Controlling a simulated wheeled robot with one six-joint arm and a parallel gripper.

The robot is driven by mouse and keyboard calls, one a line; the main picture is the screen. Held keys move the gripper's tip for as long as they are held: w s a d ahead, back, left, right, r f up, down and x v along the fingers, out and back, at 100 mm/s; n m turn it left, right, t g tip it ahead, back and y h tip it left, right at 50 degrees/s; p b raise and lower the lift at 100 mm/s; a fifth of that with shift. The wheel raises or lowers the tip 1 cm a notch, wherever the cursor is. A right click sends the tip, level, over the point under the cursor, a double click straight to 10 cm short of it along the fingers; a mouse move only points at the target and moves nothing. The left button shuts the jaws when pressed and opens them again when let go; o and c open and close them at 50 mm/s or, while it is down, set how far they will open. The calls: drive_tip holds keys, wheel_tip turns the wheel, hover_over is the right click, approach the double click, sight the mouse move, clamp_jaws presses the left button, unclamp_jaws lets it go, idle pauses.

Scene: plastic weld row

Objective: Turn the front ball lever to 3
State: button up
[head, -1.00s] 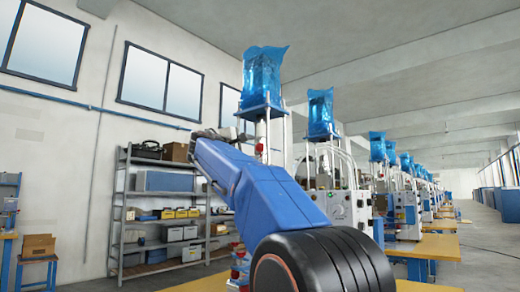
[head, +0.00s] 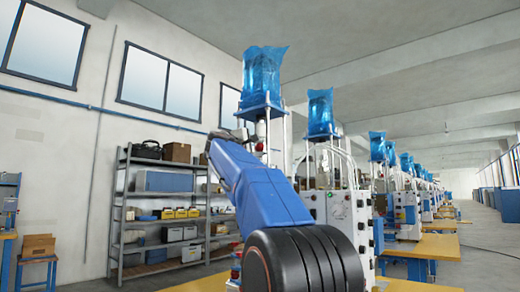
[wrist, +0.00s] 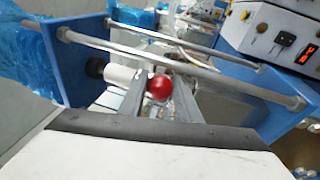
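My gripper (wrist: 160,92) has one grey finger on each side of the ball. The fingers stand apart, and I cannot tell whether either touches the ball. In the head view my arm reaches up toward the nearest machine, under its blue bag (head: 262,75); the fingertips are not clear there. No lever number is readable.
A white control box (wrist: 270,35) with knobs and a lit red display is at the wrist view's upper right. Blue plates (wrist: 85,60) and rods flank the ball. A grey shelf (head: 165,210) stands at the left, and more machines (head: 400,205) line the right.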

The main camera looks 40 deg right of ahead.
clamp_jaws()
drive_tip(key=shift+w, duration=0.15)
drive_tip(key=shift+w+a+m+g+y, duration=0.1)
drive_tip(key=shift+w+a+m+g, duration=0.25)
drive_tip(key=shift+w+m+g, duration=1.15)
drive_tip(key=shift+s+a+m+g+y, duration=0.1)
drive_tip(key=shift+a+m+g, duration=0.5)
drive_tip(key=shift+g, duration=1.9)
drive_tip(key=shift+w+a+m+g+y, duration=0.1)
drive_tip(key=shift+w+m+g, duration=0.6)
drive_tip(key=shift+m+g, duration=1)
drive_tip(key=shift+w+g, duration=0.1)
drive_tip(key=shift+g, duration=0.4)
drive_tip(key=o, duration=0.9)
unclamp_jaws()
